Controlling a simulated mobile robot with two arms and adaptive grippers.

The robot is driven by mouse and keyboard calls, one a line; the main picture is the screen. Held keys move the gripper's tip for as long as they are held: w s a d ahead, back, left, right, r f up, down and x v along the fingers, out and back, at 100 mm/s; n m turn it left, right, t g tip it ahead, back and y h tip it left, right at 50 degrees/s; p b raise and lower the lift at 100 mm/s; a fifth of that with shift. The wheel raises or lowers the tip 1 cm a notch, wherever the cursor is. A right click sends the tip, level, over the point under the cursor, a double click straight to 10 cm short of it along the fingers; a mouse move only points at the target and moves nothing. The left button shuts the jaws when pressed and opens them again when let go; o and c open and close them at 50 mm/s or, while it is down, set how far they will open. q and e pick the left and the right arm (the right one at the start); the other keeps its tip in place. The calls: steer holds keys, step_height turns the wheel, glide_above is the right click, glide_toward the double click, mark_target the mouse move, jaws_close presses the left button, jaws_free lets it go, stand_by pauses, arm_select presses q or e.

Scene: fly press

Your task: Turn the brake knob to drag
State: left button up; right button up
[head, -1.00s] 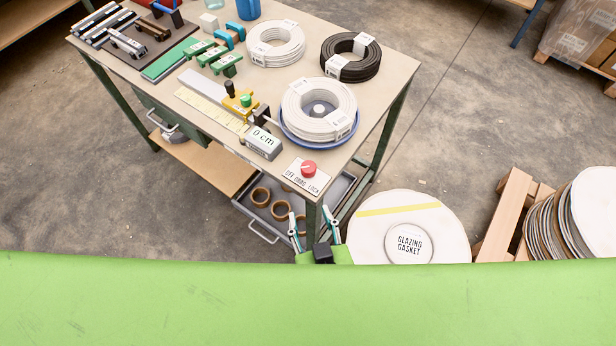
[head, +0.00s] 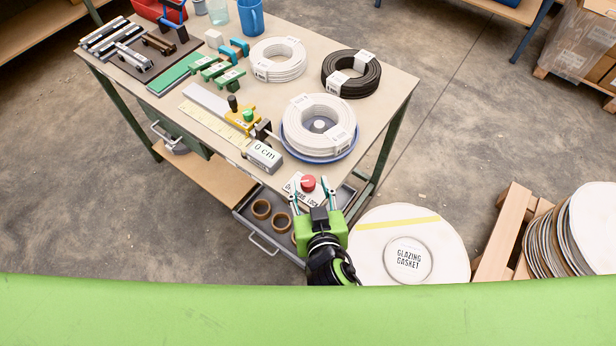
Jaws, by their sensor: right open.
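The red brake knob (head: 308,183) sits on a small white label plate (head: 290,186) at the front right corner of the bench. The plate's lettering is partly covered by my gripper; "LOCK" can be read on its right part. My right gripper (head: 311,190) reaches up from below, its two fingers spread with a gap around the front of the knob. It looks open, and I cannot tell whether a finger touches the knob. The pointer direction of the knob is too small to tell surely. My left gripper is out of view.
A coil of white gasket (head: 318,121) lies on a blue turntable (head: 288,147) behind the knob. A display reading 0 cm (head: 263,156) stands left of it. An open drawer (head: 262,232) with brown rings is below. A large white reel (head: 367,255) is on the floor at right.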

mark_target(308, 182)
steer(key=shift+x, duration=1.65)
steer(key=c, duration=1.1)
